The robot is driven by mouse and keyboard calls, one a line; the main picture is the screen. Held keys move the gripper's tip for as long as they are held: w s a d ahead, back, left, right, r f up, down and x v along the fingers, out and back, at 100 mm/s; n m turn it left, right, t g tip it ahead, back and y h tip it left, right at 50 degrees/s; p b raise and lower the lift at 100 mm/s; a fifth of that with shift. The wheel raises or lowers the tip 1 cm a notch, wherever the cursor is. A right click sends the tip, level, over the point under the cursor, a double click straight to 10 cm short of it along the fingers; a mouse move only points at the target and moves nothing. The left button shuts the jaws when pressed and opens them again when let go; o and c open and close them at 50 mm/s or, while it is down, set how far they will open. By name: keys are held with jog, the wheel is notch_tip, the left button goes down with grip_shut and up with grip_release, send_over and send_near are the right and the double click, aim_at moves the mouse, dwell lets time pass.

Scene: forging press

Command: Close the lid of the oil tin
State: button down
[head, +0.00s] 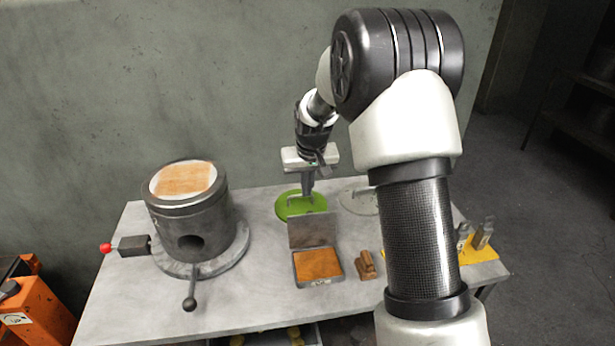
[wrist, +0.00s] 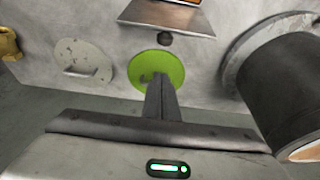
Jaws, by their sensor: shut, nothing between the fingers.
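The oil tin (head: 318,280) is a shallow grey box with an orange-brown surface inside, on the table. Its flat grey lid (head: 313,230) stands up open along the tin's far edge. In the wrist view the lid (wrist: 165,17) shows at the top, with a bit of orange beyond it. My gripper (head: 308,192) points down behind the lid, over a green disc (head: 290,208). In the wrist view my gripper's fingers (wrist: 160,82) are together with nothing between them, apart from the lid. The tin's body is mostly out of the wrist view.
A large dark cylinder (head: 190,225) with a side hole and levers stands at the left. A grey disc with a handle (wrist: 85,62) lies beside the green disc. A small brown block (head: 366,266) lies right of the tin. A yellow mat (head: 484,252) is at the right.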

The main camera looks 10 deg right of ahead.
aim_at(311, 226)
jog(key=s+f, duration=0.2)
jog(key=s, duration=0.1)
jog(key=shift+f+p, duration=0.35)
jog(key=shift+f+b, duration=0.15)
jog(key=shift+b, duration=0.4)
